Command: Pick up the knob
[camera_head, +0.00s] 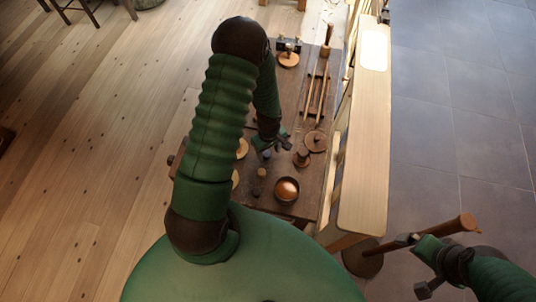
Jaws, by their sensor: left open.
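My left gripper (272,145) is open and low over the brown table, just above a small bluish rounded piece (267,154). Whether they touch I cannot tell. I cannot tell for sure which turned piece is the knob. A dark brown spool-like piece (302,158) stands right of the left gripper, and a slim dark turned piece (260,182) stands nearer to me. My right gripper (412,265) is at the lower right, off the table, with its fingers apart and nothing seen between them. My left arm hides part of the table's left side.
A wooden rod (445,230) lies near my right gripper.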

